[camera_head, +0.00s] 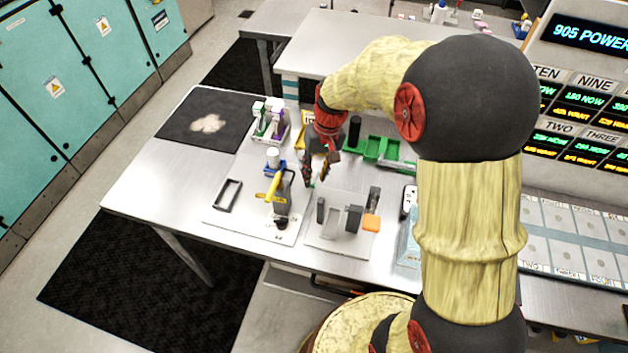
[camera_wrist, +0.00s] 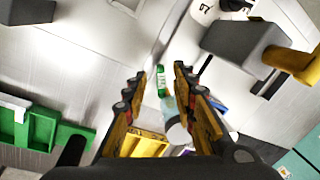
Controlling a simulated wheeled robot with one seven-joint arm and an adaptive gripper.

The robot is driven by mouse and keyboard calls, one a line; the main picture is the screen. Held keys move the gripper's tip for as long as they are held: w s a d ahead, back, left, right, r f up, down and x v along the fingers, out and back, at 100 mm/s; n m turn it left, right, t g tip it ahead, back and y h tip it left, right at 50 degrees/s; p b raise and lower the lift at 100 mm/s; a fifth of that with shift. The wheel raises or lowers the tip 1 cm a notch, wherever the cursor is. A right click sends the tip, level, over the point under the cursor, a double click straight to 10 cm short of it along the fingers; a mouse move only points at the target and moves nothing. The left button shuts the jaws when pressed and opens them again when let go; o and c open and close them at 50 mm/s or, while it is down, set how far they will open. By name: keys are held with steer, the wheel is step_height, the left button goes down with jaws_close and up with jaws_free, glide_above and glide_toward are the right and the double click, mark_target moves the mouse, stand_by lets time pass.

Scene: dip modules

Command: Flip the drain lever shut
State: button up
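The likely drain lever is a yellow handle (camera_head: 274,188) on a dark grey unit (camera_head: 282,206), standing on a pale plate at the table's front middle. In the wrist view the yellow handle (camera_wrist: 292,64) sticks out at the right edge, beside a grey block (camera_wrist: 243,45). I cannot tell whether the lever is open or shut. My gripper (camera_head: 316,183) hangs above the table, to the right of the handle and apart from it. In the wrist view its fingers (camera_wrist: 159,72) are spread, with a small green-labelled item visible in the gap, not visibly touched.
A second plate with grey uprights (camera_head: 353,218) and an orange block (camera_head: 371,223) stands to the right. Behind are green trays (camera_head: 382,149) and a rack with white-topped bottles (camera_head: 268,112). A black rectangular frame (camera_head: 228,195) lies left of the lever unit.

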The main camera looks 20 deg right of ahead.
steer(key=shift+a+f, duration=0.2)
steer(key=shift+f, duration=1.05)
steer(key=shift+c, duration=1)
jaws_close()
